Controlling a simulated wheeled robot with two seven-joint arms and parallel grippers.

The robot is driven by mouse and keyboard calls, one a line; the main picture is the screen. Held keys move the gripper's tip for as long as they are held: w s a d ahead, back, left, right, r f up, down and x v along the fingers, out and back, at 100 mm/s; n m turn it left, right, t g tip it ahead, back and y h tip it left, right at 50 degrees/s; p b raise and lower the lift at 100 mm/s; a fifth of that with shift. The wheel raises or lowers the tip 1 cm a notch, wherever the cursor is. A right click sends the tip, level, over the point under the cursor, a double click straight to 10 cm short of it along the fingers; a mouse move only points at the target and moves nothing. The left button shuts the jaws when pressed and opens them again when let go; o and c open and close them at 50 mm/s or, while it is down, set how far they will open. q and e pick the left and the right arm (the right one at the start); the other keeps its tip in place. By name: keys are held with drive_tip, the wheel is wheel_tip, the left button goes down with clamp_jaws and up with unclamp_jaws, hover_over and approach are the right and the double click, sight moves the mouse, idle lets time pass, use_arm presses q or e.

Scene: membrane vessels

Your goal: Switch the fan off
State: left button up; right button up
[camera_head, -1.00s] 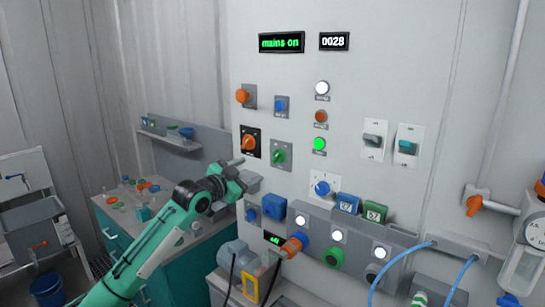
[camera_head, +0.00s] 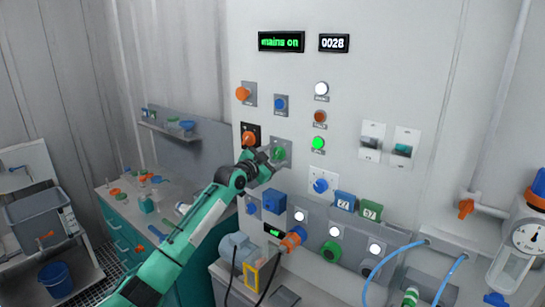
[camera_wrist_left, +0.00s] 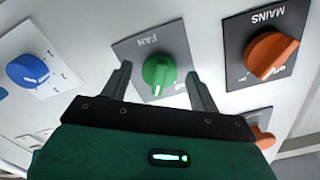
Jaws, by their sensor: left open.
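The fan switch is a green rotary knob (camera_head: 279,154) on a grey plate on the wall panel. In the left wrist view the knob (camera_wrist_left: 158,72) appears upside down beneath the label FAN, with a pale mark on its lower end. My left gripper (camera_head: 268,160) is open at the switch. In the wrist view its two fingers stand on either side of the knob, with gaps visible between fingers and knob. The gripper partly covers the plate in the head view. My right gripper is not in view.
The orange MAINS knob (camera_wrist_left: 271,55) is close beside the fan switch; a blue knob (camera_wrist_left: 30,70) is on its other side. A display (camera_head: 281,42) reads "mains on". A green lamp (camera_head: 318,143) is lit. A blue box (camera_head: 274,201) sits below the arm's end.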

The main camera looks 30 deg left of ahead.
use_arm(q)
drive_tip(key=c, duration=0.9)
drive_tip(key=shift+c, duration=0.2)
drive_tip(key=n, duration=0.3)
drive_tip(key=shift+d, duration=0.1)
drive_tip(key=n, duration=0.2)
drive_tip(key=shift+n, duration=0.3)
drive_tip(key=n, duration=0.3)
drive_tip(key=shift+d, duration=0.1)
drive_tip(key=shift+n+p, duration=0.3)
drive_tip(key=shift+n, duration=1.4)
